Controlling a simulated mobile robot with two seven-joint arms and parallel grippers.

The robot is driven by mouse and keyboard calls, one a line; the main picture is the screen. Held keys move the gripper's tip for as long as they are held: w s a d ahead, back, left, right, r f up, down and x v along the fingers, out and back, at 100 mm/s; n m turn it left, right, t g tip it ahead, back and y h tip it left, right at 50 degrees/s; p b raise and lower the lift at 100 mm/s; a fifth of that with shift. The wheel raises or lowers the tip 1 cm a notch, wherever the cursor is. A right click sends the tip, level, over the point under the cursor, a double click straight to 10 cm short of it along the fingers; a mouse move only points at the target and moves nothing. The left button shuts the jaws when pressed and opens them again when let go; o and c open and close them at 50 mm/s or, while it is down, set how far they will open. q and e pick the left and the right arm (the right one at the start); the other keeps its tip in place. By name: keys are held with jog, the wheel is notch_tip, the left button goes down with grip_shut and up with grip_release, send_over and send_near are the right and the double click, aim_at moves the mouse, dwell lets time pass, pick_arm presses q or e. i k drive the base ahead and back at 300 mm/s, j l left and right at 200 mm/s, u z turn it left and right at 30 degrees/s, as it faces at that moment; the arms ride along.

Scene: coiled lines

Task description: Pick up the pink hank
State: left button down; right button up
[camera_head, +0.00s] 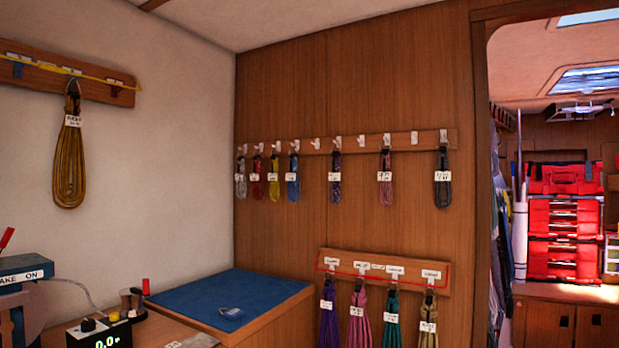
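A pink hank (359,318) hangs from a hook on the lower wooden rack (440,275) on the brown panel wall. It has a white tag near its top, and its lower end is cut off by the bottom of the picture. A purple hank (329,318) hangs to its left and a green hank (391,322) to its right. A dusky pink and dark hank (385,188) also hangs on the upper rack (425,139). Neither of my grippers is in view.
Several other hanks hang on the upper rack, which has some empty hooks. A large golden hank (69,165) hangs on the left wall. A doorway opens at right, with red cases (563,220) beyond.

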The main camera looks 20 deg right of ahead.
aim_at(384, 176)
jog(key=i+l+u, duration=0.1)
jog(key=l+u, duration=0.25)
jog(key=l, duration=0.4)
jog(key=l+u, duration=0.4)
jog(key=l, duration=0.3)
jog(key=k+l+u, duration=0.1)
jog(key=l+u, duration=0.25)
jog(key=l, duration=0.4)
